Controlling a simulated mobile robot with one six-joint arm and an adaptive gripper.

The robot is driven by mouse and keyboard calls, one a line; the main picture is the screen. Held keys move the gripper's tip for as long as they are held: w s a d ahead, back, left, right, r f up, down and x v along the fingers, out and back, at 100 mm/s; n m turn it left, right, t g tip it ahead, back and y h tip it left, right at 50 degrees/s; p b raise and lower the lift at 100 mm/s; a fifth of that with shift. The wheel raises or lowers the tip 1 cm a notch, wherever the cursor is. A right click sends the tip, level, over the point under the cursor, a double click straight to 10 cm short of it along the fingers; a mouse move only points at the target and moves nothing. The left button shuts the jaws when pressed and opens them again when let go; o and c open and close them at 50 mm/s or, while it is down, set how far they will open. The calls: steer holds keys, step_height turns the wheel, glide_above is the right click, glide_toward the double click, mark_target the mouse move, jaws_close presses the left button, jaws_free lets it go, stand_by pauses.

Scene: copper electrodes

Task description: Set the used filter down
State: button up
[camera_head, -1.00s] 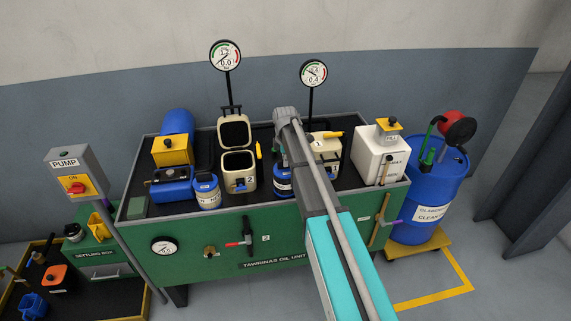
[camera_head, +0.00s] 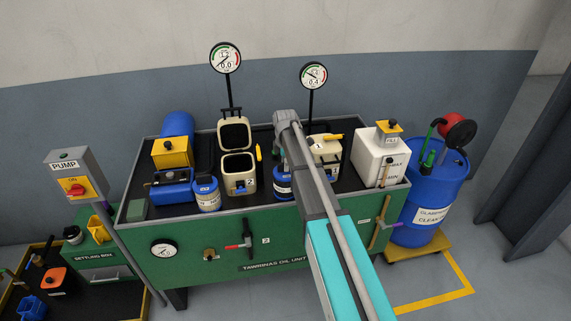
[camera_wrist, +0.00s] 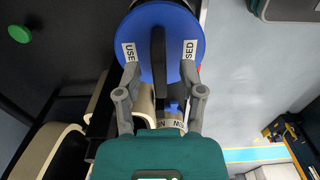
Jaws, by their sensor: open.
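The used filter (camera_wrist: 183,72) is a round blue can with "USED" labels and a black bar handle (camera_wrist: 158,62) across its top, seen from above in the wrist view. My gripper (camera_wrist: 159,76) is open, one finger on each side of the handle, with gaps showing. In the head view a blue can (camera_head: 282,186), apparently this filter, stands on the black bench top (camera_head: 262,200), partly hidden by my arm. My gripper is hidden there. A similar blue-and-white can (camera_head: 207,194) stands further left.
An open cream housing (camera_head: 239,176) stands left of my arm and a second cream housing (camera_head: 327,150) to its right. A white tank (camera_head: 376,160), gauges on posts and a blue motor unit (camera_head: 176,124) crowd the bench. A blue drum (camera_head: 433,195) stands at right.

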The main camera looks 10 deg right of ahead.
steer(key=shift+r, duration=0.15)
step_height(320, 180, up, 12)
steer(key=p, duration=1.2)
stand_by(0.8)
steer(key=s+m, duration=1.8)
steer(key=s, duration=1.1)
